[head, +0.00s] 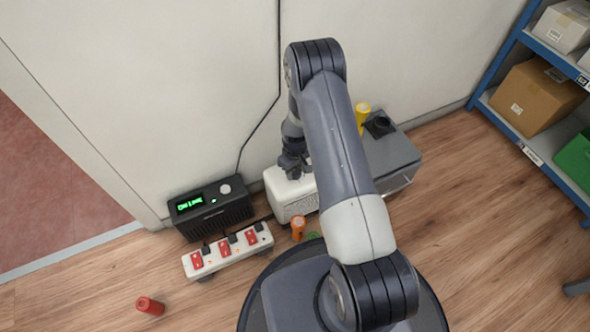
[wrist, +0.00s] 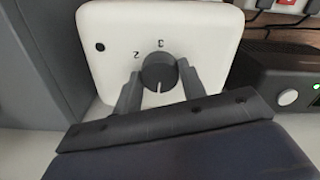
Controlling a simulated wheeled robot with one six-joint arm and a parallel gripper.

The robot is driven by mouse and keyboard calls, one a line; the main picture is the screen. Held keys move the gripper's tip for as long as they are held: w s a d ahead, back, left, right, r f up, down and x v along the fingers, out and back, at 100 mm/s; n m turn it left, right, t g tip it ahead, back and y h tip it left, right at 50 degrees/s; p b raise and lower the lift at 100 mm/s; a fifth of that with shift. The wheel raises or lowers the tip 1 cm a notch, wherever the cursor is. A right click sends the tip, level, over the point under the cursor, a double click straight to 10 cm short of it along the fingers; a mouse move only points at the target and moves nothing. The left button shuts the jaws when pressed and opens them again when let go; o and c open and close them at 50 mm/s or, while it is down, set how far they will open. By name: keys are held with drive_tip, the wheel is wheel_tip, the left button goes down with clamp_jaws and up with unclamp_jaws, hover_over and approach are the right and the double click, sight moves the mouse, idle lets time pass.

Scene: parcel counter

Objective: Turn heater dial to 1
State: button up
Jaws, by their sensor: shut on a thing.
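The heater is a white box (head: 285,198) on the floor against the wall, partly hidden behind my arm in the head view. The wrist view shows its white panel (wrist: 205,32) with a dark round dial (wrist: 158,68). My gripper (wrist: 160,80) is shut on the dial, one finger on each side. The dial's white line points down in the wrist picture, slightly left. The numerals 3, above the dial, and 2, to its upper left, are readable. Any other numerals are hidden by the fingers and gripper. In the head view, my gripper (head: 293,170) is over the heater's top.
A black unit with a green display (head: 210,207) stands left of the heater. A white power strip (head: 228,250) with red switches lies before it. A grey box (head: 392,152) is right. An orange object (head: 298,228) and a red cylinder (head: 150,306) are on the floor. Blue shelves (head: 497,62) stand right.

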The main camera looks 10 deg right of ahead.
sight(295, 171)
drive_tip(key=m+b, duration=0.1)
drive_tip(key=m, duration=0.4)
drive_tip(key=shift+m, duration=0.4)
drive_tip(key=m+b, duration=0.1)
drive_tip(key=m, duration=0.4)
drive_tip(key=shift+m, duration=0.3)
drive_tip(key=o, duration=1)
drive_tip(key=shift+r, duration=0.15)
wheel_tip(295, 171, up, 11)
drive_tip(key=p, duration=0.3)
drive_tip(key=shift+f+p, duration=0.2)
drive_tip(key=shift+p, duration=0.15)
